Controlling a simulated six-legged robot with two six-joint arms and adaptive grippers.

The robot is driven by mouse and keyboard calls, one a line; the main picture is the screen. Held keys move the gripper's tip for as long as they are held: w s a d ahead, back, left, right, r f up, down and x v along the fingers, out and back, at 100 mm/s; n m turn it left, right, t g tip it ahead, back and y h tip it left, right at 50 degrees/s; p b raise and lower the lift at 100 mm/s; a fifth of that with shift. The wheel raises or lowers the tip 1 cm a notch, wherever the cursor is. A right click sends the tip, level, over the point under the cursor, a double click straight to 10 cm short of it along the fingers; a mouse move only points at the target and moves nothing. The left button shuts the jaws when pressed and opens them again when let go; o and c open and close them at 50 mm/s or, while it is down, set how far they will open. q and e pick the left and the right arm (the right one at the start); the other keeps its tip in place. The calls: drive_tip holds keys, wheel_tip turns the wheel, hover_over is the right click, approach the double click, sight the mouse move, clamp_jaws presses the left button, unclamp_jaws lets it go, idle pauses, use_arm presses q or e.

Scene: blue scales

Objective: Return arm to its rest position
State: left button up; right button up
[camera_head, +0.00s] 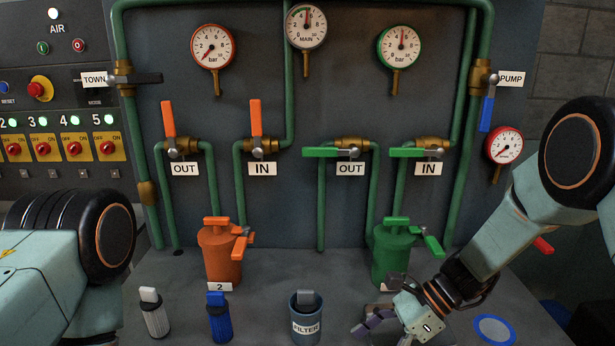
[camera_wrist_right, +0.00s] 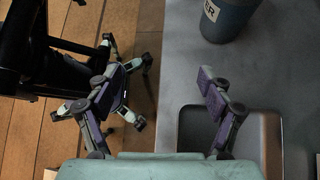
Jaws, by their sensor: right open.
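My right arm comes in from the right in the head view and reaches down to the front of the grey bench. My right gripper (camera_head: 377,322) is low over the bench, in front of the green filter housing (camera_head: 393,256) and right of the blue FILTER cup (camera_head: 305,325). In the right wrist view my right gripper (camera_wrist_right: 165,98) is open, its purple-padded fingers wide apart with nothing between them. The right finger is over a recessed basin (camera_wrist_right: 273,135) in the bench. My left arm shows at the left edge of the head view; its gripper is out of frame.
An orange filter housing (camera_head: 220,255) stands at the bench's back. A white-capped cartridge (camera_head: 154,315) and a blue cartridge (camera_head: 219,318) stand at front left. A blue-ringed disc (camera_head: 495,330) lies at right. Green pipes and valves line the panel (camera_head: 330,100) behind.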

drive_tip(key=s+d+f+n+h+p, duration=0.1)
drive_tip(key=s+d+h+p, duration=0.1)
drive_tip(key=s, duration=0.4)
drive_tip(key=s+d+f+n+g+h+p, duration=0.1)
drive_tip(key=s+d+f+n+h+p, duration=0.1)
drive_tip(key=s+p, duration=0.4)
drive_tip(key=d+h+p, duration=0.1)
drive_tip(key=d, duration=0.1)
drive_tip(key=shift+s+d+f+n+h, duration=0.3)
drive_tip(key=shift+d, duration=0.1)
drive_tip(key=shift+s, duration=0.1)
